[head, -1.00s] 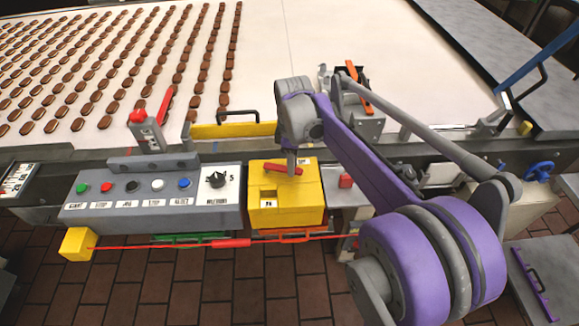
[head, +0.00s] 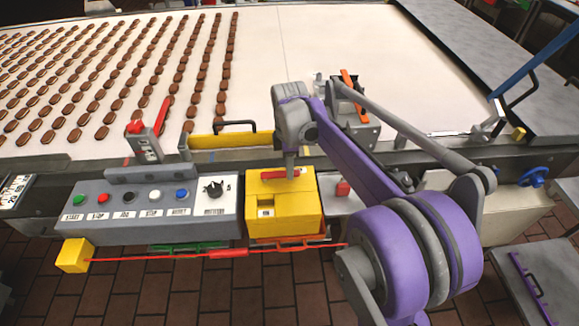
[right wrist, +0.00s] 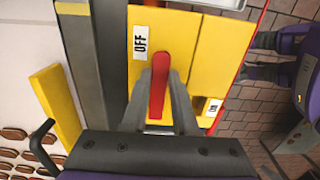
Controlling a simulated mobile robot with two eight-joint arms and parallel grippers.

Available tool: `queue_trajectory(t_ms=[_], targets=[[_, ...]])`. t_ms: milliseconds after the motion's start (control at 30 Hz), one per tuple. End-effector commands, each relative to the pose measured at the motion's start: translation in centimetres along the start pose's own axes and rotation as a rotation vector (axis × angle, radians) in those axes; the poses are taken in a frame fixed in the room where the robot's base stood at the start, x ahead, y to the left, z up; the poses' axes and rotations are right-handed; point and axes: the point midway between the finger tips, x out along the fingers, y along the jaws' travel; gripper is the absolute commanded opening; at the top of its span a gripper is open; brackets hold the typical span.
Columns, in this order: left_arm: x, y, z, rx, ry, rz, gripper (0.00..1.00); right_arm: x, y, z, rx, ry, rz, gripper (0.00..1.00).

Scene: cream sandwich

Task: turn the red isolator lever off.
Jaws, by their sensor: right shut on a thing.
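The red isolator lever (head: 276,174) is on top of the yellow box (head: 284,205), right of the button panel. In the head view it lies nearly level across the box top. In the right wrist view the red lever (right wrist: 160,85) runs up the yellow face, its end beside and just below the OFF label (right wrist: 140,42). A second white label (right wrist: 213,107) sits lower right. My right gripper (head: 291,168) reaches down onto the lever. Its fingers (right wrist: 160,112) are shut on the lever, one on each side, hiding part of it. My left gripper is not in view.
A grey panel (head: 150,208) with coloured buttons and a black knob stands left of the box. A red rod (head: 150,257) runs in front. A red lever on a grey bracket (head: 147,150) and a yellow bar (head: 230,141) stand behind, by the white belt (head: 290,60) with brown biscuits.

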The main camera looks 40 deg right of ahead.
Motion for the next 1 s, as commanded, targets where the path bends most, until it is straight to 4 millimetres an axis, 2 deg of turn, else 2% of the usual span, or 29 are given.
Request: queue_trajectory(t_ms=[67,100,267,567,667,767,1000], targets=[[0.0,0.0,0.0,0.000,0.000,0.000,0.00,0.0,0.1,0.0,-0.001,-0.001,0.003,0.00],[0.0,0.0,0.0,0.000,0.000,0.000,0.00,0.0,0.1,0.0,-0.001,-0.001,0.003,0.29],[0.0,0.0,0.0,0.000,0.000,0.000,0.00,0.0,0.1,0.0,0.000,0.000,0.002,0.57],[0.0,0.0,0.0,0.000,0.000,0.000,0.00,-0.1,0.0,0.0,0.000,0.000,0.001,0.57],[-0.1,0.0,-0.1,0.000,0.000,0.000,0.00,-0.8,0.0,0.0,0.001,0.000,0.001,0.57],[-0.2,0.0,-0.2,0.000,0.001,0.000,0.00,-2.3,0.0,0.0,0.001,0.000,0.002,0.57],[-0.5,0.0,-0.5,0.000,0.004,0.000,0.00,-7.2,0.1,0.0,0.001,0.000,0.002,0.57]])
